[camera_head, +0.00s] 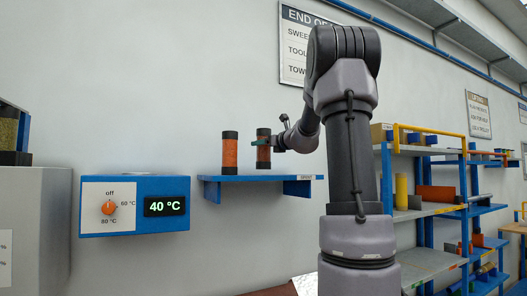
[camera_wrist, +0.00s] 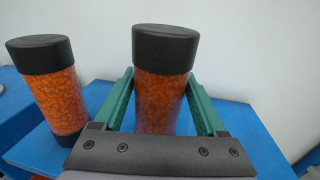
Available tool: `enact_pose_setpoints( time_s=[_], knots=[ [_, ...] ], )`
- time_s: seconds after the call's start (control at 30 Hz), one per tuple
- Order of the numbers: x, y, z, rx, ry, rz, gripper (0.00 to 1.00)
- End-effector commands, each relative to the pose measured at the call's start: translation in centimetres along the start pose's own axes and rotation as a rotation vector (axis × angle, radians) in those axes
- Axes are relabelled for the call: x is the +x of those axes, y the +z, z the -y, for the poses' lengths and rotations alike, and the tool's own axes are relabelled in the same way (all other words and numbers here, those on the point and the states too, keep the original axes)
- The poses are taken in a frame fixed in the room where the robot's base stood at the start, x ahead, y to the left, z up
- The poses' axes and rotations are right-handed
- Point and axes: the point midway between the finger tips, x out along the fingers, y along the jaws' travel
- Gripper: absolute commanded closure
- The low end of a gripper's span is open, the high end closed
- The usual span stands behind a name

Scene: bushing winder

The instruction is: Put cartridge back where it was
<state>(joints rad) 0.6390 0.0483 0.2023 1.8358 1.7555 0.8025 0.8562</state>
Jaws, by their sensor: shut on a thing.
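An orange cartridge (camera_head: 264,152) with black end caps is between the fingers of my gripper (camera_head: 263,142), at the blue wall shelf (camera_head: 250,180). In the wrist view the same cartridge (camera_wrist: 163,85) stands upright between the two green fingers of my gripper (camera_wrist: 160,105), which is shut on it.
A blue box (camera_head: 135,222) with an orange dial and a 40 °C display is at the lower left. A grey cabinet (camera_head: 40,215) bears another dark-capped cylinder (camera_head: 10,133). Racks with blue posts (camera_head: 418,215) stand at the right. The shelf's right part is clear.

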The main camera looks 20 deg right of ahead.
Motion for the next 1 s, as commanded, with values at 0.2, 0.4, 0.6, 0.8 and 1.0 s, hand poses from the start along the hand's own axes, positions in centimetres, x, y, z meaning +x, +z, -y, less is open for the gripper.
enact_pose_setpoints(
  time_s=[0.2,0.4,0.6,0.8,1.0],
  knots=[
    [0.0,-1.8,0.0,0.001,0.001,0.001,1.00],
    [0.0,-1.8,0.0,0.000,0.001,0.001,1.00],
    [0.0,-2.1,0.0,0.001,0.000,0.000,0.00],
    [0.0,-2.1,0.0,0.000,0.000,0.000,0.00],
    [-0.9,-1.7,0.0,-0.002,-0.001,0.000,0.00]
  ],
)
